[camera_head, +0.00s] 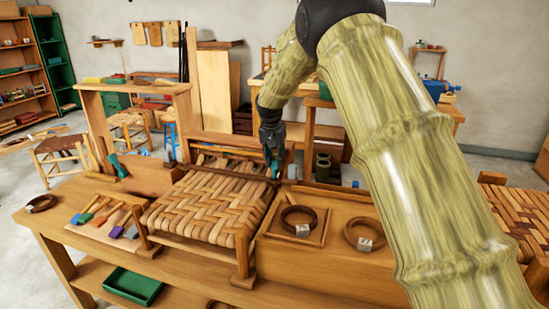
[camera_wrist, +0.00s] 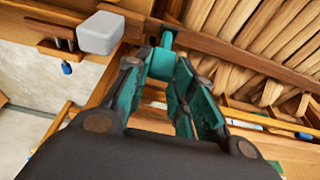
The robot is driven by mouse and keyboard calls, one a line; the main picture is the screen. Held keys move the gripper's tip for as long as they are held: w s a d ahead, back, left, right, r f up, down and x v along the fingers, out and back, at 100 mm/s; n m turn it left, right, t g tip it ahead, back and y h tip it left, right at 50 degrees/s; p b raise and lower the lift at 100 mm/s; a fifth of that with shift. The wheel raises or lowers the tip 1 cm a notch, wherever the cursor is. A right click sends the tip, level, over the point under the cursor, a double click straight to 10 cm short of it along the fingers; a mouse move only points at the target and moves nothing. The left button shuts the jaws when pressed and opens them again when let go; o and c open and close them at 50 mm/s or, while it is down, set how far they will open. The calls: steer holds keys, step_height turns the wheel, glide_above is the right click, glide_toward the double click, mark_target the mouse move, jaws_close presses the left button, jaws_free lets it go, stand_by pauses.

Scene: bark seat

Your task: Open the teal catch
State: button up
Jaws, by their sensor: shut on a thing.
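The teal catch (camera_wrist: 166,40) is at the end of a dark wooden bar (camera_wrist: 215,45) that lies along the woven seat's back edge. In the wrist view, its round teal top shows between my fingertips. My gripper (camera_wrist: 162,65) is shut on it, with a finger on each side. In the head view, my gripper (camera_head: 272,160) points down at the back right corner of the woven bark seat (camera_head: 205,207). The catch is mostly hidden there by my fingers. A second teal piece (camera_head: 118,166) stands at the seat's back left, away from my gripper.
A pale grey block (camera_wrist: 100,33) is close beside my gripper in the wrist view. Two dark rings (camera_head: 299,220) with tags lie on the bench at the right. Several coloured-handled tools (camera_head: 105,222) lie at the left. Dark cylinders (camera_head: 322,167) stand right of my gripper.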

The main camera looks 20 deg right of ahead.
steer(key=o, duration=1)
steer(key=shift+w+r, duration=0.1)
steer(key=shift+r, duration=0.2)
steer(key=shift+a+f, duration=0.1)
steer(key=v, duration=1.2)
